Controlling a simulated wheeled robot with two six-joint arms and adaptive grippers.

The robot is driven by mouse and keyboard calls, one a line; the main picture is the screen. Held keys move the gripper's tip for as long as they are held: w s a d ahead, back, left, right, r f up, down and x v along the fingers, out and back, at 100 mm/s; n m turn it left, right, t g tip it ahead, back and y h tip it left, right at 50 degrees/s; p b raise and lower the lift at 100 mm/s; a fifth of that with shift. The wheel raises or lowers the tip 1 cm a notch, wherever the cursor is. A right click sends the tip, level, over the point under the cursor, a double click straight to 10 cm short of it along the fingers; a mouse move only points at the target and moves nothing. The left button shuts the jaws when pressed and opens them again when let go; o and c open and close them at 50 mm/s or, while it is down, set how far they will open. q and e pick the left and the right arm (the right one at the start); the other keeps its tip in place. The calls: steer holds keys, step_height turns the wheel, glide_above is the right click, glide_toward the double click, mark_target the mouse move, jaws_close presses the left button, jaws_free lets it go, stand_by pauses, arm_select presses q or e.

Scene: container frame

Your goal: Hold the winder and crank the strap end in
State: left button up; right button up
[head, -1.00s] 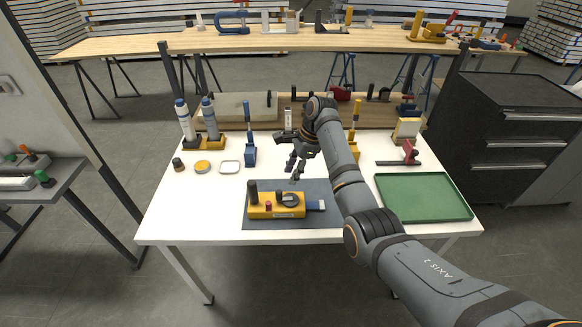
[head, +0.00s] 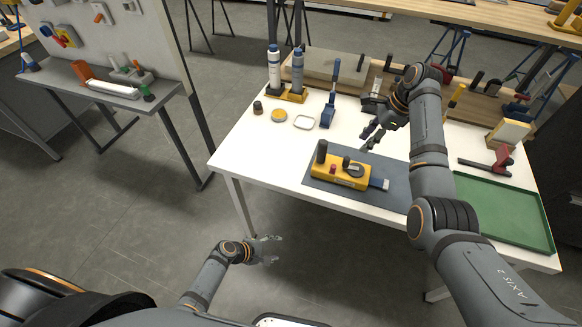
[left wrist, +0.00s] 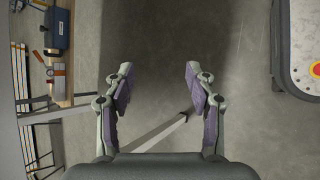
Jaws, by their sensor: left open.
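The winder (head: 341,177) is a yellow block with black knobs, a small red knob and a dark round crank part on top. It lies on a dark grey mat (head: 393,197) near the table's front edge. A pale strap end with a blue part (head: 379,183) sticks out at its right. My right gripper (head: 369,137) hangs above and behind the winder, apart from it, with its fingers spread and empty. My left gripper (head: 269,250) is low in front of the table, over the floor. It also shows in the left wrist view (left wrist: 158,76), open and empty.
A green tray (head: 505,240) lies at the table's right. The table's front edge lies between my left gripper and the winder.

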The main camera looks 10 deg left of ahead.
arm_select(q)
steer(key=w+d+r+n+t+h, duration=0.1)
steer(key=w+d+r+n+h, duration=0.2)
steer(key=r, duration=0.5)
steer(key=w+d+r+n+t+h, duration=0.1)
steer(key=w+d+r+t+h, duration=0.15)
steer(key=w+r, duration=0.4)
steer(key=n+t, duration=0.4)
steer(key=n, duration=0.4)
glide_toward(319, 152)
steer(key=x, duration=0.9)
steer(key=shift+w, duration=0.1)
steer(key=shift+c, duration=0.4)
jaws_close()
arm_select(e)
steer(key=shift+o, duration=0.5)
steer(key=shift+o, duration=0.3)
